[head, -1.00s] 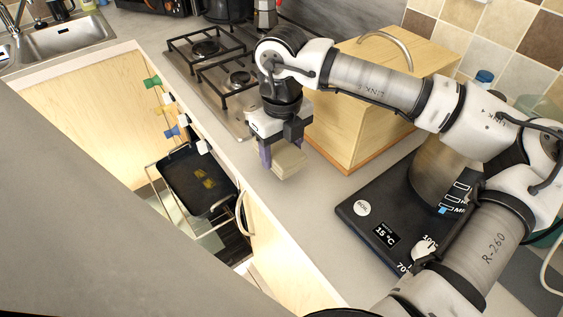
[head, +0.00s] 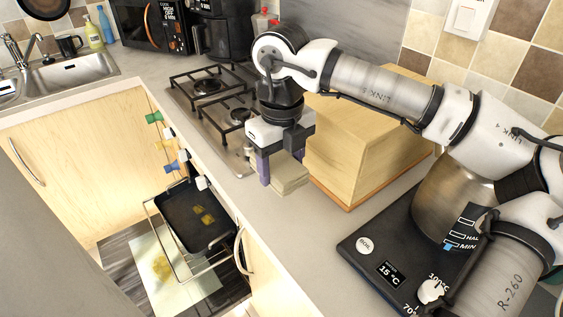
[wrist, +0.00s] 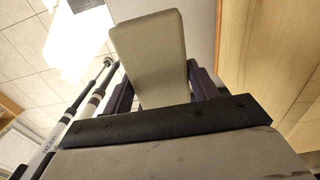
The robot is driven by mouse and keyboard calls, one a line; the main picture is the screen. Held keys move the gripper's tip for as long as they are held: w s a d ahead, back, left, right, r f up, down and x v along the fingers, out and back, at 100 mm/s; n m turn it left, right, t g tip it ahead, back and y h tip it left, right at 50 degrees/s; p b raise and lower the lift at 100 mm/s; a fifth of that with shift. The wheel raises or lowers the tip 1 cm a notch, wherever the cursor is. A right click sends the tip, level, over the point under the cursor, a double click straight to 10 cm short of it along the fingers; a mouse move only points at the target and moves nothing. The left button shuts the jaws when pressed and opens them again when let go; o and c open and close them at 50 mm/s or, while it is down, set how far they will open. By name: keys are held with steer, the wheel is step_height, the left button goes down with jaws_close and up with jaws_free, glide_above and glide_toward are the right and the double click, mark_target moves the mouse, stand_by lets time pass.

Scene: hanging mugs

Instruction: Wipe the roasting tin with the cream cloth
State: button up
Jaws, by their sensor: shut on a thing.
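My gripper (head: 275,172) is shut on the cream cloth (head: 290,174), a folded block-like pad that shows between the fingers. It hangs above the counter beside the wooden box. The cloth also fills the middle of the wrist view (wrist: 150,55). The roasting tin (head: 183,228) is a dark rectangular tray on a pulled-out wire rack below the counter edge, left of and lower than my gripper. Yellowish patches (head: 203,215) show on its floor. The cloth and the tin are apart.
A wooden box (head: 350,145) stands right of my gripper. A gas hob (head: 215,105) lies behind it. A black scale-like appliance (head: 385,250) with a metal vessel is at right.

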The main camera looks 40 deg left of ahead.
mark_target(281, 210)
steer(key=shift+f, duration=0.1)
steer(key=shift+f+b, duration=4.45)
steer(key=shift+f, duration=0.5)
steer(key=o, duration=1)
steer(key=shift+c, duration=0.2)
steer(key=shift+o, duration=0.4)
steer(key=shift+o, duration=0.8)
steer(key=shift+r, duration=0.25)
